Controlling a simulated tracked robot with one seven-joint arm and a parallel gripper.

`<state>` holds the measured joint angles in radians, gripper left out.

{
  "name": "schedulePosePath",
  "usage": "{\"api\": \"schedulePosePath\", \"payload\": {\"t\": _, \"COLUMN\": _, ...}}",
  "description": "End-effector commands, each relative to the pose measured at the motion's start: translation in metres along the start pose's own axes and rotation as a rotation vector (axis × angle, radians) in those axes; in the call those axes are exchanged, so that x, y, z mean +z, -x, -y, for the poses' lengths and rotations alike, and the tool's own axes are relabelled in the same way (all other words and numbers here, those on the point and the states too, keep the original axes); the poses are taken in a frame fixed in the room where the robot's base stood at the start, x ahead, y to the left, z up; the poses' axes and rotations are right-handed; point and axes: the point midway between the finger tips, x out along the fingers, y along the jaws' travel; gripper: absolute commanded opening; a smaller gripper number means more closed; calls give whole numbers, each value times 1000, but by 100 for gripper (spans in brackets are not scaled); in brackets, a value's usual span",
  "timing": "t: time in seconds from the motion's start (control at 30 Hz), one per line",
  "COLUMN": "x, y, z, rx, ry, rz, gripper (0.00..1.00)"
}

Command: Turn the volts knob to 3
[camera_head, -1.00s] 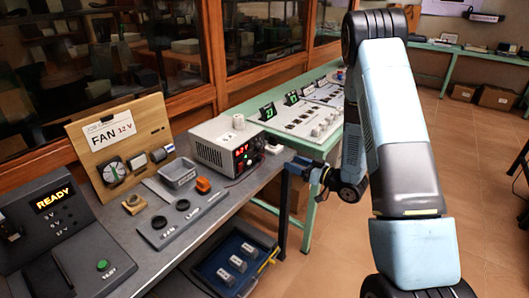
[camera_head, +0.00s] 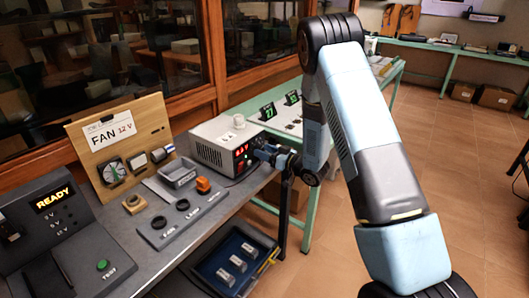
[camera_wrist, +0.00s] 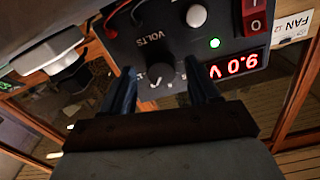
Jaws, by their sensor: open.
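The volts knob (camera_wrist: 161,75) is a dark round knob on the power supply's black front panel, under an upside-down VOLTS label in the wrist view.
A white knob (camera_wrist: 196,15), a green light (camera_wrist: 214,43) and a red switch (camera_wrist: 255,16) are close by on the panel. A grey bin (camera_head: 178,174) and an orange part (camera_head: 203,186) lie left of the supply. Open floor is at right.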

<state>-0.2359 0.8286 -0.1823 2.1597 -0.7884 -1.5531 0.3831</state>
Motion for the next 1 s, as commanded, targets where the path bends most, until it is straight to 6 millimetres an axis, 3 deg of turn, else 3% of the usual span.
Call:
{"api": "schedulePosePath", "payload": {"t": 0.37, "x": 0, "y": -5, "z": 0, "rx": 1, "ry": 0, "rz": 0, "gripper": 60}}
{"api": "schedulePosePath", "payload": {"t": 0.9, "x": 0, "y": -5, "z": -1, "rx": 2, "ry": 1, "rz": 0, "gripper": 10}}
{"api": "schedulePosePath", "payload": {"t": 1.0, "x": 0, "y": -5, "z": -1, "rx": 2, "ry": 1, "rz": 0, "gripper": 4}}
